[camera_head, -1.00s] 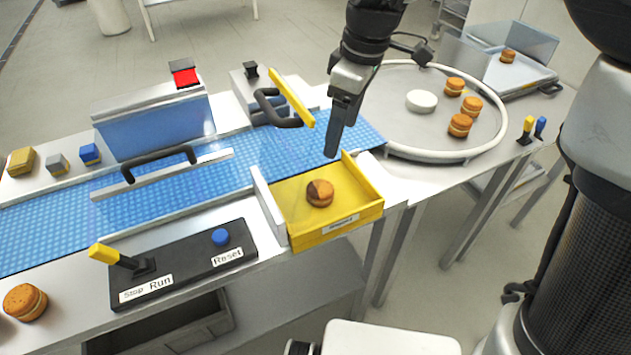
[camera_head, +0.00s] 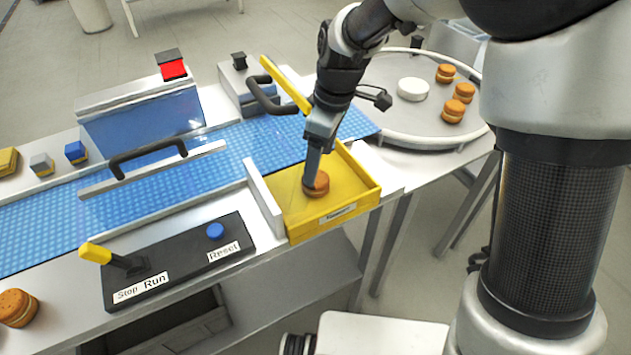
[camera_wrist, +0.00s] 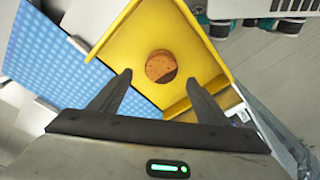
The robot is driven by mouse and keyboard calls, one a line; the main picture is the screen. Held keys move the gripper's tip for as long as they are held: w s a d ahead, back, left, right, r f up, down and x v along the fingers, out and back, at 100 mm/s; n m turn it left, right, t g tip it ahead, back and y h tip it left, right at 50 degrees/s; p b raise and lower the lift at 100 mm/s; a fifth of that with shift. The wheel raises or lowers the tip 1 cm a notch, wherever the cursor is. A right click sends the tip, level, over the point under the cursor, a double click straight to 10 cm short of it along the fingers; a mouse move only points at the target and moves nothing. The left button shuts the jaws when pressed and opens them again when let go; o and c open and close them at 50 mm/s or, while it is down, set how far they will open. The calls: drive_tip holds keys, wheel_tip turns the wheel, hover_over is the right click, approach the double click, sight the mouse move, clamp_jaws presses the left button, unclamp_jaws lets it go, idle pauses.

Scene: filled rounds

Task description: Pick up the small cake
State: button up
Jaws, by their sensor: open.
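A small round orange-brown cake with a dark patch (camera_head: 316,184) lies in the yellow tray (camera_head: 352,206) at the end of the blue belt. It also shows in the wrist view (camera_wrist: 161,67), lying flat near the middle of the tray. My gripper (camera_head: 311,182) is above the tray, its finger overlapping the cake's upper left part in the head view. In the wrist view my gripper's two fingers (camera_wrist: 158,82) are spread apart with nothing between them, and the cake lies beyond their tips. I cannot tell from the head view whether a finger touches it.
The yellow tray's walls (camera_head: 361,170) and a white guide plate (camera_head: 263,198) stand close around the cake. A yellow-barred black handle (camera_head: 284,88) rises behind. A round table (camera_head: 385,75) holds several similar cakes and a white disc. Another cake (camera_head: 17,307) lies at the lower left.

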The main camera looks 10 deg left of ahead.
sight(321, 188)
drive_tip(key=shift+a+f+b, duration=0.15)
drive_tip(key=shift+f, duration=1.25)
drive_tip(key=shift+a+f+b, duration=0.15)
drive_tip(key=shift+f, duration=1.2)
drive_tip(key=c, duration=0.8)
